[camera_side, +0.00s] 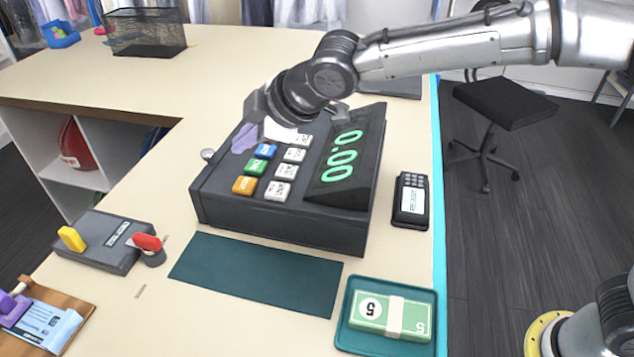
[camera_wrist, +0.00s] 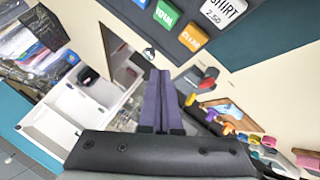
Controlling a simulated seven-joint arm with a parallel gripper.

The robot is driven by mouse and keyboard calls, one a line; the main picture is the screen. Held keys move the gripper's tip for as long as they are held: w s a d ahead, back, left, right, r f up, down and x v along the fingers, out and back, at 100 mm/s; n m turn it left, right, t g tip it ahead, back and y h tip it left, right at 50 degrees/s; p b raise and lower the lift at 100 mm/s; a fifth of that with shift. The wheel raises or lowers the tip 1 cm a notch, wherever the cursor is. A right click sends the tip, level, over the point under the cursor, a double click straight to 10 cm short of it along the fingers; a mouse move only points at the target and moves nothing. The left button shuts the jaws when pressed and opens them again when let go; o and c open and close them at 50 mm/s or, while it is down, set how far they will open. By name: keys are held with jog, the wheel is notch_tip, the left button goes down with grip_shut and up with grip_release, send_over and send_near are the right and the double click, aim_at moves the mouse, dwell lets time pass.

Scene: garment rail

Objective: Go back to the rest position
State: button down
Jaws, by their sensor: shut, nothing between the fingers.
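My gripper (camera_side: 244,140) hangs over the upper left part of the dark cash register (camera_side: 286,232) in the side view. Its purple fingers are together and empty, and they also show in the wrist view (camera_wrist: 160,80). I cannot tell how high the fingertips are above the register. The register has orange, green, blue and white keys, and its display reads 0.00 in green. My gripper covers part of the key area. In the wrist view the coloured keys lie at the top, beyond the fingers.
A card terminal (camera_side: 411,200) stands right of the register. A teal tray (camera_side: 345,345) with a banknote bundle (camera_side: 372,312) and a dark green mat (camera_side: 255,273) lie in front. A grey lever box (camera_side: 100,242) is at left. A mesh basket (camera_side: 145,32) stands at the back.

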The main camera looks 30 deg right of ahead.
jog(key=s+d+r+m+t+h, duration=0.1)
jog(key=d+r+m, duration=0.1)
jog(key=d+r, duration=0.55)
jog(key=s+d+r+m+t+h, duration=0.15)
jog(key=d+r, duration=0.25)
jog(key=d, duration=0.6)
jog(key=s+d+r+m, duration=0.1)
jog(key=s+d+m, duration=0.2)
jog(key=s+d, duration=0.45)
jog(key=s+d+f+m+g+h, duration=0.1)
jog(key=s+d+f+m, duration=0.1)
jog(key=s+d+f, duration=0.3)
jog(key=s+d+m+g+h, duration=0.1)
jog(key=s+d+m, duration=0.2)
jog(key=s, duration=0.5)
jog(key=s+f+m+g, duration=0.3)
jog(key=s+f, duration=0.7)
jog(key=shift+s+d+f, duration=0.15)
jog(key=shift+d+f, duration=0.05)
jog(key=shift+f, duration=0.1)
